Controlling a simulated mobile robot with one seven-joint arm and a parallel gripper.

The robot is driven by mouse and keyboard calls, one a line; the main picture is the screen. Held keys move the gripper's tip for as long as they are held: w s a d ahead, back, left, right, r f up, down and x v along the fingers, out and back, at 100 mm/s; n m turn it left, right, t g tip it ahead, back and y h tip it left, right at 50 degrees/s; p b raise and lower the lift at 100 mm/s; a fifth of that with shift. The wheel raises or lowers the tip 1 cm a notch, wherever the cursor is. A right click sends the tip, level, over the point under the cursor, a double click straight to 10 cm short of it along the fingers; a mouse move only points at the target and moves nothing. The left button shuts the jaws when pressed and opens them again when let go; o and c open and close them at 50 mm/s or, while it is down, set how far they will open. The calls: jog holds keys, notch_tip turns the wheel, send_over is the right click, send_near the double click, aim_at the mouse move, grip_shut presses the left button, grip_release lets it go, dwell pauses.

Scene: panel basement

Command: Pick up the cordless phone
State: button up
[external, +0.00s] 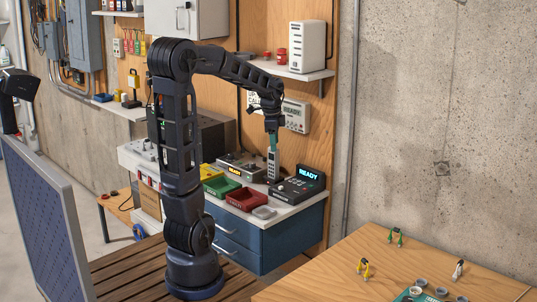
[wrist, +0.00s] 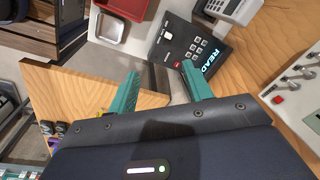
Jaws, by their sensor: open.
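A slim, light grey upright handset (external: 273,165), which looks like the cordless phone, stands on the white bench top in the external view. My gripper (external: 272,141) points down with its teal fingers at the handset's upper end. The wrist view shows my gripper (wrist: 162,88) open, with its two teal fingers apart. A greyish shape (wrist: 160,78) shows between and beyond the fingers; I cannot tell for sure that it is the handset. Whether the fingers touch the handset is not clear.
A black keypad unit with a lit READY display (external: 298,186) stands right beside the handset. A red tray (external: 246,199) and a green tray (external: 221,186) lie in front. A shelf (external: 290,70) hangs above.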

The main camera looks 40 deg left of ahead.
aim_at(274, 157)
jog(key=w+a+f+m, duration=0.2)
jog(key=w+a, duration=0.1)
jog(key=w, duration=0.1)
jog(key=w+a+f+m+g, duration=0.1)
jog(key=w+a+f+m, duration=0.1)
jog(key=w+a+f, duration=0.1)
jog(key=w+a+f+m, duration=0.3)
jog(key=w+a, duration=0.1)
jog(key=shift+w+a+f, duration=0.25)
jog(key=shift+w+a, duration=0.05)
jog(key=shift+w, duration=0.05)
jog(key=shift+a+m, duration=0.3)
jog(key=shift+a, duration=0.2)
jog(key=shift+f, duration=2.5)
grip_shut()
